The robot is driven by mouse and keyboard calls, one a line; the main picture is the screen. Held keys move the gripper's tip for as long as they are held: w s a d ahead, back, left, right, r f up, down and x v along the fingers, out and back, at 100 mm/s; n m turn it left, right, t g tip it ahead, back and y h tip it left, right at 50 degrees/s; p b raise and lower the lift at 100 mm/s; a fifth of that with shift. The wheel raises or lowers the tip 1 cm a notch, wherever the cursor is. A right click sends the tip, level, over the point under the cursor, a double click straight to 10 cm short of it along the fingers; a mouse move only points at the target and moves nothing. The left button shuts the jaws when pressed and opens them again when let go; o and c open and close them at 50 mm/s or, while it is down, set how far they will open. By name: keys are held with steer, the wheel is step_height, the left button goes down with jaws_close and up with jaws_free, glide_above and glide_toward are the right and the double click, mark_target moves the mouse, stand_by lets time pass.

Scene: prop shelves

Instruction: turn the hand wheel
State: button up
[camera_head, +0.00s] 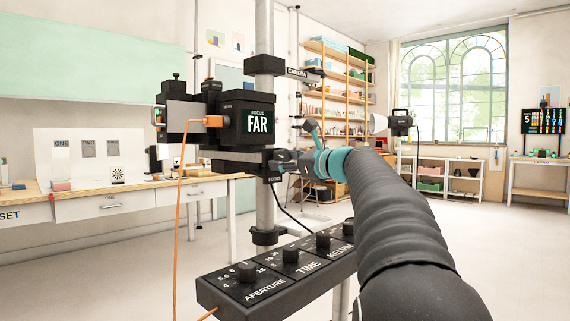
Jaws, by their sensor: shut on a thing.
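A black camera (243,117) is mounted on a grey upright column (264,130), and its display reads FOCUS FAR. A small FOCUS label (275,180) sits low on the mount beside my gripper. My gripper (280,164) reaches in from the lower right and is shut at the right side of the mount, just under the camera. The hand wheel is at the jaws by the FOCUS label. It is mostly hidden by the gripper, so its rim and angle cannot be made out.
A black control box (280,272) with APERTURE, TIME and KELVIN knobs stands below my arm. An orange cable (178,220) hangs from the camera on the left. A long bench (120,190) runs behind, with shelves (340,85) further back. Open floor lies to the right.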

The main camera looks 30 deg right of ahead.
steer(key=n+b, duration=0.2)
steer(key=n, duration=0.3)
steer(key=shift+d, duration=0.1)
steer(key=shift+r+n+b, duration=0.2)
steer(key=shift+n+b, duration=0.65)
steer(key=shift+n, duration=1.35)
steer(key=shift+w, duration=0.1)
steer(key=o, duration=1.2)
steer(key=shift+c, duration=0.2)
steer(key=v, duration=1.2)
